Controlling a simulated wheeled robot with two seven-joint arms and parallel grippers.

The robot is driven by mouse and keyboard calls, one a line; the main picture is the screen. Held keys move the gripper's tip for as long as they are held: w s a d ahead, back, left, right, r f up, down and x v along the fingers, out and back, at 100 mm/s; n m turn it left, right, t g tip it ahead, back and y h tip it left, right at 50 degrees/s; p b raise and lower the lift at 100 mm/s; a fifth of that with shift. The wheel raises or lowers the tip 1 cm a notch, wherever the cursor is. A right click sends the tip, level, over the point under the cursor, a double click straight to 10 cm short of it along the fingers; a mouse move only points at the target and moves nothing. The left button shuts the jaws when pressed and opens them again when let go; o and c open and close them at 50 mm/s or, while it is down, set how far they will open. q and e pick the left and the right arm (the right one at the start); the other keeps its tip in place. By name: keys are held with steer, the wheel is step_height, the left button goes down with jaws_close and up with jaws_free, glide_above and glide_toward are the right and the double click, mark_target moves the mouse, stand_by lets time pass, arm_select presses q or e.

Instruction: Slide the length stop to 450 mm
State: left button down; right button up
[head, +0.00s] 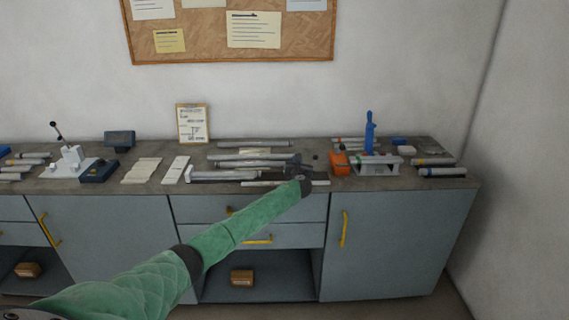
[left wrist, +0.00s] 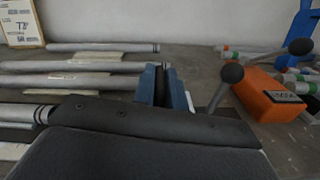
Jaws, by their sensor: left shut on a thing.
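My left gripper (head: 298,168) reaches over the bench from the left in the head view. In the left wrist view its two blue fingertips (left wrist: 165,88) are close together, shut on a narrow dark upright piece that I take to be the length stop. Most of that piece is hidden by the fingers and the dark gripper body. A pale strip (head: 262,183) runs along the bench front below the gripper. I cannot read any millimetre marks on it. My right gripper is in neither view.
An orange block (head: 340,163) stands just right of my left gripper; it also shows in the left wrist view (left wrist: 275,95), with black ball knobs near it. A blue-handled tool (head: 370,135) stands further right. Grey tubes (head: 255,144) lie behind and left.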

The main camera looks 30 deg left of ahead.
arm_select(q)
steer(key=shift+w+d, duration=0.15)
steer(key=shift+d, duration=0.1)
steer(key=c, duration=1.5)
jaws_free()
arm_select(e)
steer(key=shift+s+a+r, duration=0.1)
